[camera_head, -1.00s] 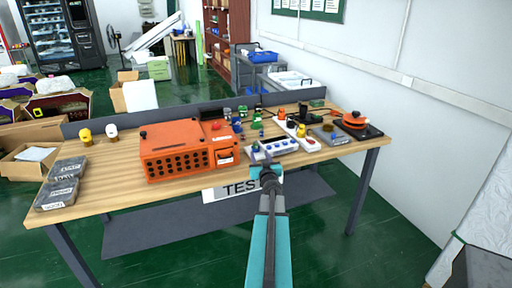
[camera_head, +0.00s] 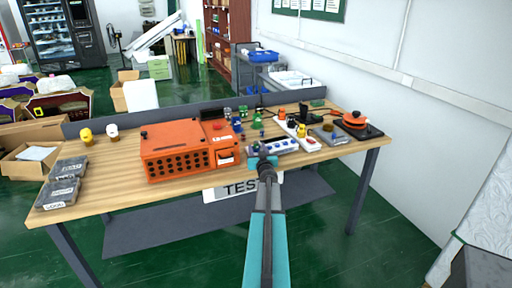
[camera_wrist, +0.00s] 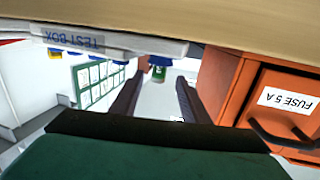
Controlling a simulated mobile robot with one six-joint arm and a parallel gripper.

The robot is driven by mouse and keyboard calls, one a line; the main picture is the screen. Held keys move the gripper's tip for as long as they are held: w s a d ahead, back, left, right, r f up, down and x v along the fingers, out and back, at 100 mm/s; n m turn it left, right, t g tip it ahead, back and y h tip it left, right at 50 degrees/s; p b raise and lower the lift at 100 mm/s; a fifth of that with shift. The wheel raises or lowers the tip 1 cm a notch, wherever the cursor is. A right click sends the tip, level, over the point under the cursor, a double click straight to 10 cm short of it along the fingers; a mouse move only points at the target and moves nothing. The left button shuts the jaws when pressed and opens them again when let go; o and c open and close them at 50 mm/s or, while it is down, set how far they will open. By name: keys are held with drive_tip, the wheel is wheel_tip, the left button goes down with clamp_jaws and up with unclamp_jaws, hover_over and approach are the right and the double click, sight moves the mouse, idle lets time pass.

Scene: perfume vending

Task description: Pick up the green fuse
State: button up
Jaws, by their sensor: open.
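A small green fuse (camera_wrist: 158,73) shows in the upside-down wrist view, between the tips of my two dark fingers or just beyond them; its exact distance is hard to tell. My gripper (camera_wrist: 159,85) is open, with a gap between the fingers. In the head view my gripper (camera_head: 262,162) is at the front edge of the table, by the left end of the white test box (camera_head: 283,144). Green items (camera_head: 257,116) stand farther back, but they are too small to identify surely.
The orange box (camera_head: 178,148) stands close left of my gripper; its "FUSE 5 A" label (camera_wrist: 288,102) shows in the wrist view. A black-and-orange device (camera_head: 355,123) sits at the table's right. Grey boxes (camera_head: 62,182) lie at the left. Bare wood (camera_head: 115,180) lies between.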

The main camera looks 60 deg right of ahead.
sight(256, 141)
idle(0.3)
drive_tip(key=shift+p+x, duration=0.4)
drive_tip(key=shift+x, duration=2.25)
clamp_jaws()
drive_tip(key=shift+r, duration=0.2)
drive_tip(key=shift+r, duration=0.55)
drive_tip(key=shift+s+a+r+p, duration=0.15)
drive_tip(key=shift+s+r+p, duration=0.05)
drive_tip(key=shift+r, duration=0.35)
drive_tip(key=shift+s+a+r+p, duration=0.1)
drive_tip(key=shift+s+r+p, duration=0.1)
drive_tip(key=shift+r, duration=0.4)
drive_tip(key=s+d+v, duration=0.1)
drive_tip(key=v, duration=1.4)
drive_tip(key=shift+s+r, duration=0.25)
